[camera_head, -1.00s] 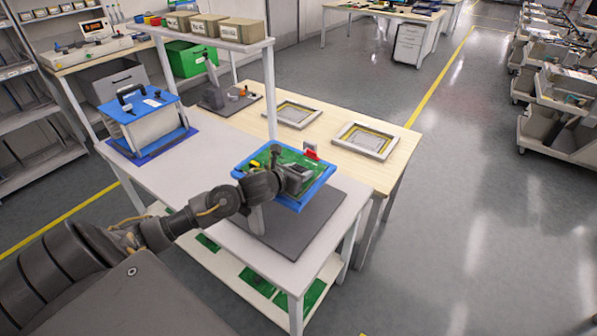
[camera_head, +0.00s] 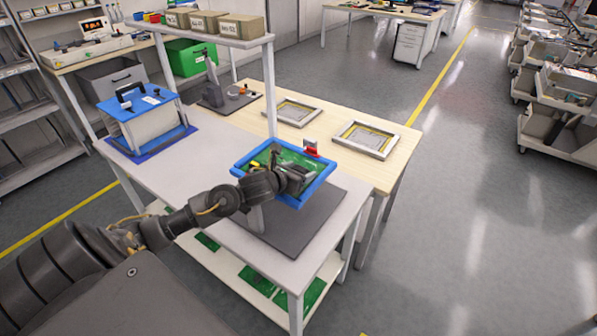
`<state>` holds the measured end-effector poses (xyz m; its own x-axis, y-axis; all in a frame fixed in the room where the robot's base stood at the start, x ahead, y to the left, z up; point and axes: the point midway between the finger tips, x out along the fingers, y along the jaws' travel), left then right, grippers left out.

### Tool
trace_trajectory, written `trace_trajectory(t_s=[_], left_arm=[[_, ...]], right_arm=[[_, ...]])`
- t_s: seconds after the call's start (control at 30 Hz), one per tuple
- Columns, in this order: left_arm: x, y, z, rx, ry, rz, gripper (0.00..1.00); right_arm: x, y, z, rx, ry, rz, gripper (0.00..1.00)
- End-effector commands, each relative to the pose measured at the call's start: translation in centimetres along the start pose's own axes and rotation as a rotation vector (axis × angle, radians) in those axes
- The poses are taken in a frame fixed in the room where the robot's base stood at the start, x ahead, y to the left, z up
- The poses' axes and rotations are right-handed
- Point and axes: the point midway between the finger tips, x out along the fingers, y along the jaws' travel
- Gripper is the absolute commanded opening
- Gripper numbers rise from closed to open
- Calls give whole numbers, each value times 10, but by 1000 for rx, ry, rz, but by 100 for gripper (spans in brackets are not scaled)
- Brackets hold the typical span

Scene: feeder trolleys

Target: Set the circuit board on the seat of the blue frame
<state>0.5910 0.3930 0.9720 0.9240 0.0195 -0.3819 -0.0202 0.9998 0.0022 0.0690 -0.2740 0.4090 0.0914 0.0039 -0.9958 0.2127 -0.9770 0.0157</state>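The blue frame (camera_head: 320,187) lies on a dark grey mat on the white table. The green circuit board (camera_head: 287,156) is inside the frame's outline and looks low between its rims. Whether it rests flat on the seat cannot be told, as my arm covers its near part. My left gripper (camera_head: 298,176) is over the right part of the board, at or very close to it. Its fingertips are hard to make out, so its opening is unclear. My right gripper is out of view.
A red clamp-like part (camera_head: 311,149) stands at the frame's far edge. Two grey trays (camera_head: 365,139) lie on the wooden table behind. A blue-topped box (camera_head: 140,105) stands on the left. More green boards (camera_head: 256,279) lie on the lower shelf.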

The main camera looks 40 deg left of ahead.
Motion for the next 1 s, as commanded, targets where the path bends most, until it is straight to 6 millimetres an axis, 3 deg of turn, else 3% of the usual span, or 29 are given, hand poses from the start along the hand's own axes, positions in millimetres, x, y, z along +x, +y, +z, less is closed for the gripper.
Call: trace_trajectory(t_s=[0.37, 0.47, 0.8, 1.0], left_arm=[[-3, 0, -2, 1, 3, 0, 71], [-14, 0, -3, 4, 3, 0, 71], [-80, 0, -3, 6, 2, -1, 71], [-103, 0, -2, 3, 2, 0, 71]], right_arm=[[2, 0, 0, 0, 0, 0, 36], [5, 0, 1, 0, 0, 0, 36], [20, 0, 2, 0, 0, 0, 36], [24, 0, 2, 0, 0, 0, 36]])
